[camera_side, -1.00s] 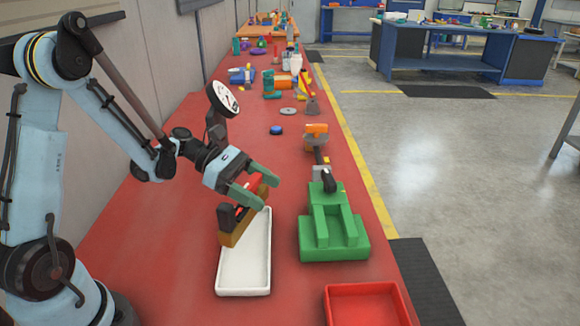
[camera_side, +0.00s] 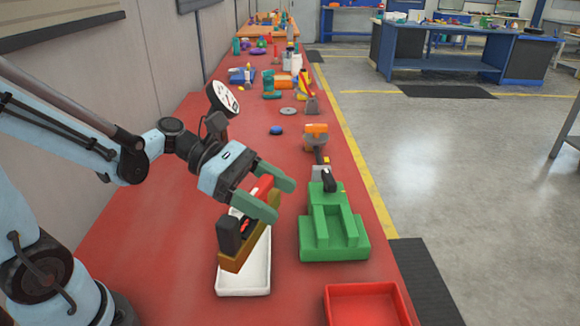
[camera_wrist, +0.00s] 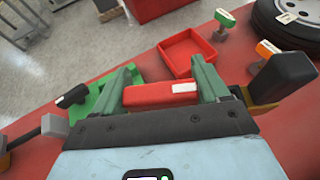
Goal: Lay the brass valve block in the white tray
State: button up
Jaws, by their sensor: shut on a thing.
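The brass valve block (camera_side: 237,262) is a long golden-brown bar with a red part and a black knob. My gripper (camera_side: 279,200) has its green fingers shut on it, around the red part. The block hangs over the white tray (camera_side: 244,291), its black-knob end toward the camera; the gap below it is hard to judge. In the wrist view the red part (camera_wrist: 160,95) sits between the fingers, and the black knob (camera_wrist: 286,74) stands beyond the right finger. The block and gripper hide much of the tray.
A green fixture (camera_side: 334,242) with a black-handled part stands right of the white tray. A red tray (camera_side: 366,290) sits at the front right. An orange-topped valve (camera_side: 316,132), a blue disc (camera_side: 276,130) and a dial gauge (camera_side: 222,98) lie farther back.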

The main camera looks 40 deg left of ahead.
dwell(0.4)
jog(key=shift+w+a+f, duration=1)
jog(key=shift+a+f, duration=0.65)
jog(key=shift+f, duration=0.1)
jog(key=shift+w+a+f, duration=1)
jog(key=shift+a+f, duration=0.65)
jog(key=shift+f, duration=0.1)
jog(key=shift+w+a+f, duration=1)
jog(key=shift+a+f, duration=0.65)
jog(key=shift+f, duration=0.1)
jog(key=shift+f, duration=0.2)
jog(key=o, duration=1.5)
